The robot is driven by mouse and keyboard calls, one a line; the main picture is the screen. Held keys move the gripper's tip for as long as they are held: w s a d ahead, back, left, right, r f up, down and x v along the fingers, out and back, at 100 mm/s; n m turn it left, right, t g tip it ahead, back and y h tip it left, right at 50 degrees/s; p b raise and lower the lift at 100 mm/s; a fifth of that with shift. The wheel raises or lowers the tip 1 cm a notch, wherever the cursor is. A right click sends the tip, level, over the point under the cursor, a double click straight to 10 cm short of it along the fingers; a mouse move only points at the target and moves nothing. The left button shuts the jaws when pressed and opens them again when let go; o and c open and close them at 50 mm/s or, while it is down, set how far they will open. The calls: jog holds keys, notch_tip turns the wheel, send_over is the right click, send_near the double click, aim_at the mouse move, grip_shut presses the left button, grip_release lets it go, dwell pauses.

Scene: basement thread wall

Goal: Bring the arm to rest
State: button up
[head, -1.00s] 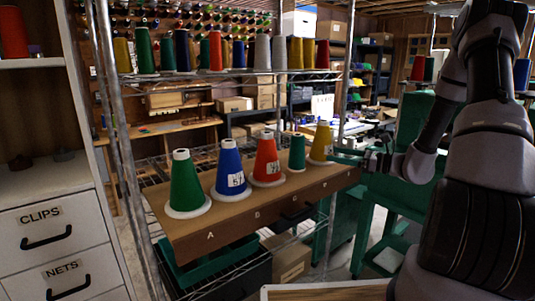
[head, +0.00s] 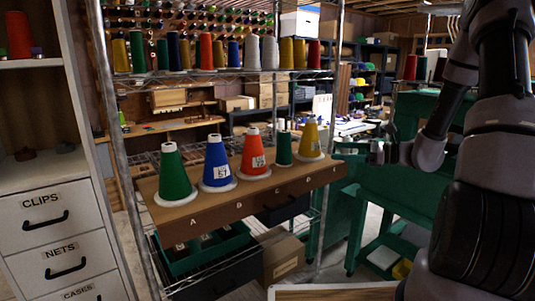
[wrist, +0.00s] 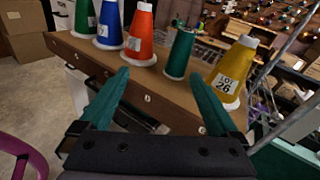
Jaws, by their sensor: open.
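My gripper (head: 362,150) is at the right of the sloped wooden shelf, level with the yellow cone (head: 310,142) and apart from it. In the wrist view, its two teal fingers (wrist: 158,90) are spread with nothing between them, in front of the shelf edge. My arm reaches in from the right of the head view. The shelf (head: 240,206) carries a green cone (head: 174,178), a blue cone (head: 217,165), a red-orange cone (head: 254,156), a small dark green spool (head: 284,150) and the yellow cone, all upright. The yellow cone's label reads "LOT 26" in the wrist view.
A metal wire rack holds the shelf, with a row of spools (head: 240,54) above. White drawers (head: 62,240) marked CLIPS and NETS stand left. A green cabinet (head: 400,205) stands behind my arm. A cardboard box (head: 283,257) sits below the shelf. Floor shows between them.

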jog(key=s+a+r+n+g+h, duration=0.3)
jog(key=s+r+n, duration=0.15)
jog(key=s, duration=0.25)
jog(key=s+a+r+n+g+h, duration=0.2)
jog(key=s+r+n+g+h, duration=0.15)
jog(key=s+n, duration=0.25)
jog(key=s+d+r+n+t+h, duration=0.6)
jog(key=s+r+n+h, duration=0.1)
jog(key=s+r, duration=0.3)
jog(key=shift+s+r+t, duration=0.25)
jog(key=shift+r+t, duration=0.1)
jog(key=shift+r, duration=0.4)
